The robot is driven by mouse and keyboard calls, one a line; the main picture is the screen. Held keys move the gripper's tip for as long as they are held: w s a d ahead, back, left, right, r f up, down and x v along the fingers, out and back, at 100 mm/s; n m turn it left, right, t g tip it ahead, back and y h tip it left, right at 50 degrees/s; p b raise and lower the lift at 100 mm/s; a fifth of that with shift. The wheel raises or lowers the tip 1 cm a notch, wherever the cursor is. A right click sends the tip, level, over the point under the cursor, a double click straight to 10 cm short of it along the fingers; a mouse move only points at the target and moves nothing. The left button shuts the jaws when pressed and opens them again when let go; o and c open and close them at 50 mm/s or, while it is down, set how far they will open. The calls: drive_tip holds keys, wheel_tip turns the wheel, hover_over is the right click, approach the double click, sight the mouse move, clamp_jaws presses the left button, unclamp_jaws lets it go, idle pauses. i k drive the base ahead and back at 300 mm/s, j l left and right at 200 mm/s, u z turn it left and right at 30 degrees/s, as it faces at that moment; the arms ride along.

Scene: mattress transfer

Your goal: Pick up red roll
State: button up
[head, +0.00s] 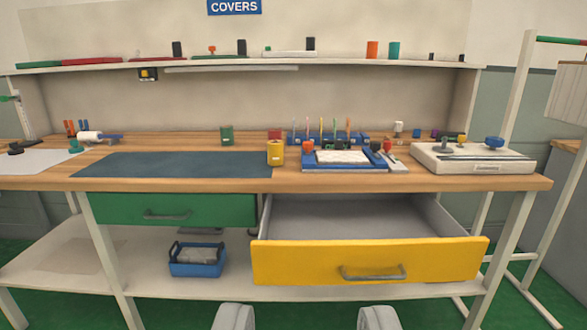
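My gripper (307,317) shows at the bottom edge as two pale fingertips set wide apart, with nothing visible between them. It is apart from the bench, in front of it. A small dark red cylinder (274,134) stands on the wooden bench top (410,181), partly hidden behind a yellow cylinder (275,153). A long red item (92,61) lies on the upper shelf at the left. An orange-red cylinder (372,49) stands on the same shelf to the right. I cannot tell which of these is the red roll.
The yellow-fronted drawer (370,262) is pulled out and looks empty; the green drawer (175,209) is shut. A blue tray (345,167) and a pale flat device (473,158) occupy the right bench. The dark mat (170,165) is clear. A blue bin (197,260) sits below.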

sight(274, 134)
drive_tip(key=i+j, duration=0.2)
drive_tip(key=i, duration=0.3)
drive_tip(key=i+j, duration=0.2)
drive_tip(key=i, duration=0.3)
drive_tip(key=i+j, duration=0.25)
drive_tip(key=i, duration=0.25)
drive_tip(key=i+j, duration=0.2)
drive_tip(key=i, duration=0.3)
drive_tip(key=i+j, duration=0.2)
drive_tip(key=i, duration=0.35)
drive_tip(key=k+j+u, duration=0.05)
